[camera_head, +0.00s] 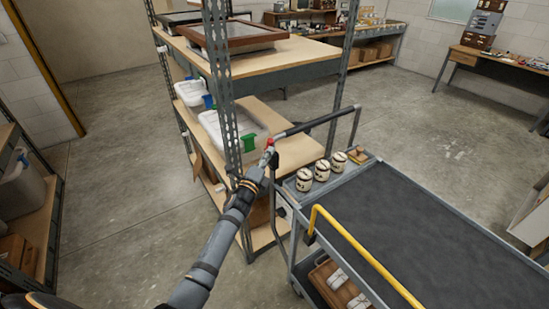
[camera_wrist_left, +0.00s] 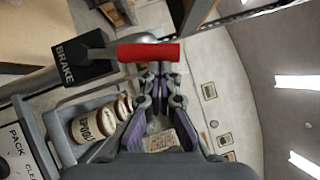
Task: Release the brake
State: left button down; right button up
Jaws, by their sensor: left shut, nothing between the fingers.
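The brake lever has a red grip (camera_head: 270,142) and sits by the left end of the cart's push handle (camera_head: 322,120). In the left wrist view the red grip (camera_wrist_left: 148,52) lies across the picture, joined by a grey arm to a black block marked BRAKE (camera_wrist_left: 80,58). My left gripper (camera_head: 266,160) is at the lever. In the wrist view its fingertips (camera_wrist_left: 160,73) are together at the lower edge of the red grip, with nothing between them. Whether they touch the grip I cannot tell. My right gripper is not in view.
The grey cart (camera_head: 430,225) has a dark deck, a yellow bar (camera_head: 352,247) and three labelled jars (camera_head: 322,170) in a tray at its handle end. A metal shelving unit (camera_head: 227,90) with plastic boxes stands close behind my left arm. Open floor (camera_head: 420,120) lies beyond the cart.

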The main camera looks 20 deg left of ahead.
pick_arm(q)
jog(key=shift+w+a+r+n+g+p, duration=0.2)
jog(key=shift+w+a+r+n+p, duration=0.15)
jog(key=shift+w+a+p, duration=0.25)
jog(key=shift+w+a+r+n+g+p, duration=0.25)
jog(key=shift+w+a+r+p, duration=0.1)
jog(key=shift+a+p, duration=0.25)
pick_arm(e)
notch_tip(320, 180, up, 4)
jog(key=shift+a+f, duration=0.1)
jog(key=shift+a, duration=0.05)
pick_arm(q)
jog(key=shift+r, duration=0.1)
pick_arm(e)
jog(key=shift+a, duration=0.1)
